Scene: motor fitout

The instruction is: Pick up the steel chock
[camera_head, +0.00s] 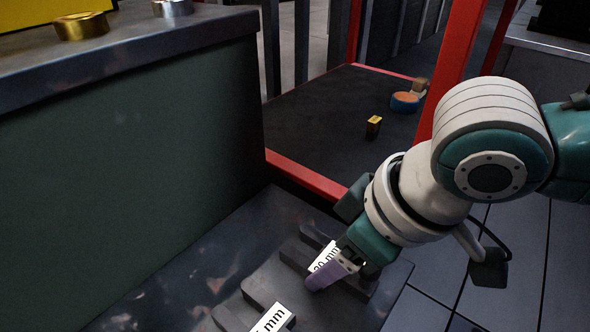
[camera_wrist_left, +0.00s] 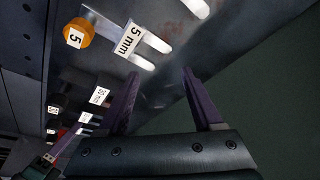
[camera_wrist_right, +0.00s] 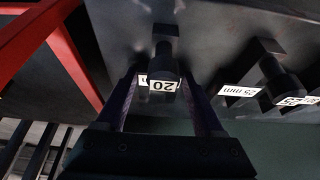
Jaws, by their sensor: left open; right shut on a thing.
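No piece in view is clearly recognisable as the steel chock. My right gripper (camera_head: 338,272), with purple fingers, is low over the grey metal surface in the head view. In the right wrist view its fingers (camera_wrist_right: 163,105) are around a dark piece with a white label reading 20 (camera_wrist_right: 163,85); the grip contact is hard to see. A 20 mm label (camera_head: 325,257) shows beside it in the head view. My left gripper (camera_wrist_left: 168,100) is open and empty in its wrist view, and is outside the head view.
Dark labelled pieces lie in a row, including a 25 mm one (camera_wrist_right: 270,70). An orange-ended 5 piece (camera_wrist_left: 79,33) lies by a 5 mm label (camera_wrist_left: 131,44). A gold block (camera_head: 374,125) and an orange-blue round piece (camera_head: 404,102) lie on the dark panel. A gold ring (camera_head: 81,25) and silver ring (camera_head: 173,8) stand on the ledge.

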